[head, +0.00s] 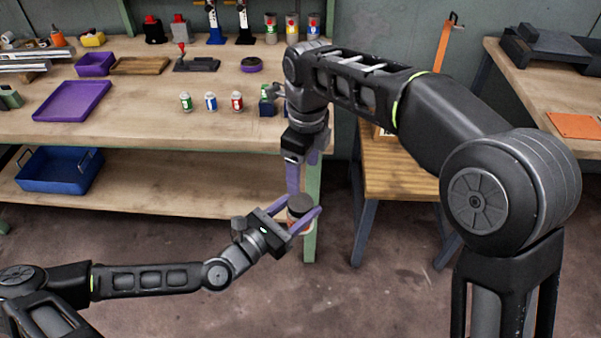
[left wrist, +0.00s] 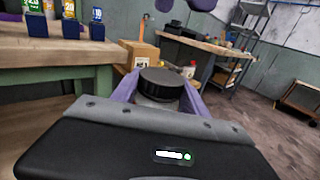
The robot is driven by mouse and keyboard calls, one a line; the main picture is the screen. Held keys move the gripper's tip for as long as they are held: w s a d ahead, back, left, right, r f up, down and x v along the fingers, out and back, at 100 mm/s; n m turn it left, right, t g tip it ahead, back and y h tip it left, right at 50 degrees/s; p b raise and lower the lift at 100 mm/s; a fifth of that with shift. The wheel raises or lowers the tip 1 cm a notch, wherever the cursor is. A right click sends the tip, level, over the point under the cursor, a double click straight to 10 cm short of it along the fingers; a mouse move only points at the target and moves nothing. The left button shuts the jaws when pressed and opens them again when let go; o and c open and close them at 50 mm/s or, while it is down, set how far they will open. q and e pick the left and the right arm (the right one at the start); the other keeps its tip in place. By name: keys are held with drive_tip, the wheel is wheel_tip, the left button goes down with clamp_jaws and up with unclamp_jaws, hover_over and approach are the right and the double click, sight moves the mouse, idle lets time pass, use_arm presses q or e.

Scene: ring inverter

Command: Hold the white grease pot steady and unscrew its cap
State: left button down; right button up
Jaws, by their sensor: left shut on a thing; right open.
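The grease pot (head: 301,229) is between the purple fingers of my left gripper (head: 303,214), which is shut on it and holds it upright in the air in front of the bench. Its dark, ridged cap (head: 300,203) is on top. In the left wrist view the cap (left wrist: 162,82) sits on the pot, whose pale body (left wrist: 156,102) shows a little below it. My right gripper (head: 303,176) is open and empty, pointing down from above the pot. In the left wrist view its fingertips (left wrist: 184,5) show at the top edge, above and apart from the cap.
The workbench (head: 140,120) behind carries several small cans, a purple tray (head: 73,101) and tools. A blue crate (head: 60,170) is on its lower shelf. A green bench leg (head: 311,245) stands just behind the pot. A smaller wooden table (head: 395,175) is to the right. Open floor lies below.

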sight(301, 202)
drive_tip(key=shift+s+a+f, duration=0.15)
drive_tip(key=shift+s+f, duration=0.2)
drive_tip(key=shift+s, duration=0.15)
drive_tip(key=shift+f, duration=0.1)
drive_tip(key=shift+f, duration=3.95)
drive_tip(key=c, duration=1.4)
drive_tip(key=o, duration=1.5)
